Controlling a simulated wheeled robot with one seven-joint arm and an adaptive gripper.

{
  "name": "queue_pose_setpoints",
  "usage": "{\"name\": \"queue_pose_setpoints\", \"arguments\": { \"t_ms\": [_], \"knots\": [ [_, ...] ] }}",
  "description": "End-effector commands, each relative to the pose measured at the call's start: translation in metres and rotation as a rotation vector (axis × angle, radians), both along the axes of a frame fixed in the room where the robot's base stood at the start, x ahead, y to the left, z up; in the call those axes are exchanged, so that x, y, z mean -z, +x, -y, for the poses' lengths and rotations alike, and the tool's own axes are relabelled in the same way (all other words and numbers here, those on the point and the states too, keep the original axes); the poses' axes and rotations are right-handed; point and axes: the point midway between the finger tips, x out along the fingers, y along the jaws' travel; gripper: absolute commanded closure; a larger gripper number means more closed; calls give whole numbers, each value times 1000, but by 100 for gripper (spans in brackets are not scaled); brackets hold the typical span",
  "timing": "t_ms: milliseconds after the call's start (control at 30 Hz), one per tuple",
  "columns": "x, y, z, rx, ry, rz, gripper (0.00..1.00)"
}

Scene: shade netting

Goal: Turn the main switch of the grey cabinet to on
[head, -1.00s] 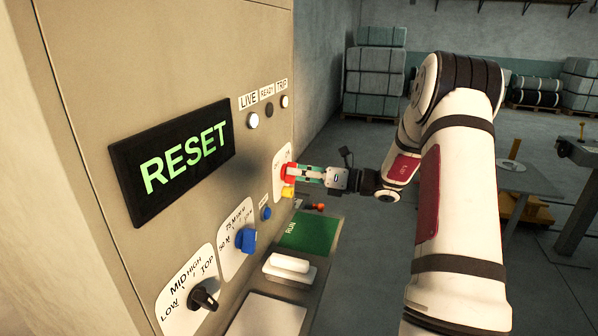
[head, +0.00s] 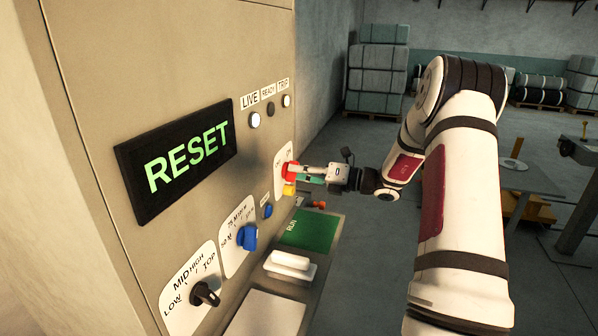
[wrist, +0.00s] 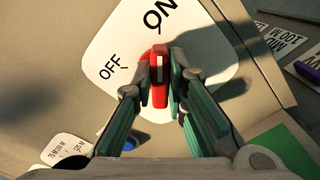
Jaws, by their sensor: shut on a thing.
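The main switch is a red handle (wrist: 159,68) with a white stripe, on a white plate (wrist: 203,48) marked OFF and ON. In the wrist view the stripe points up, roughly toward the ON mark and away from OFF at the left. My gripper (wrist: 159,76) is shut on the red handle, one finger on each side. The handle's lower part is partly hidden between the fingers. In the head view my gripper (head: 308,173) reaches from the right to the red handle (head: 290,171) on the grey-beige cabinet (head: 150,70).
A black display (head: 180,160) reads RESET. The LIVE lamp (head: 254,120) and TRIP lamp (head: 286,101) look bright; the READY lamp (head: 270,110) is dark. A yellow part (head: 289,190), blue knob (head: 246,238), black knob (head: 206,294) and white handle (head: 290,262) sit nearby.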

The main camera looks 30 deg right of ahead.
Motion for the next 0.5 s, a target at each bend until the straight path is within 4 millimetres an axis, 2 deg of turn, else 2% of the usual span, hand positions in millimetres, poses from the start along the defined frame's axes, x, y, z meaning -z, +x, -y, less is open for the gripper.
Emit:
{"name": "queue_pose_setpoints", "arguments": {
  "t_ms": [67,100,200,500],
  "knots": [
    [1,0,1,2,2,-2,100],
    [1,0,1,2,2,-2,84],
    [1,0,1,2,1,-2,67],
    [0,-1,1,1,1,-1,67]
  ]
}}
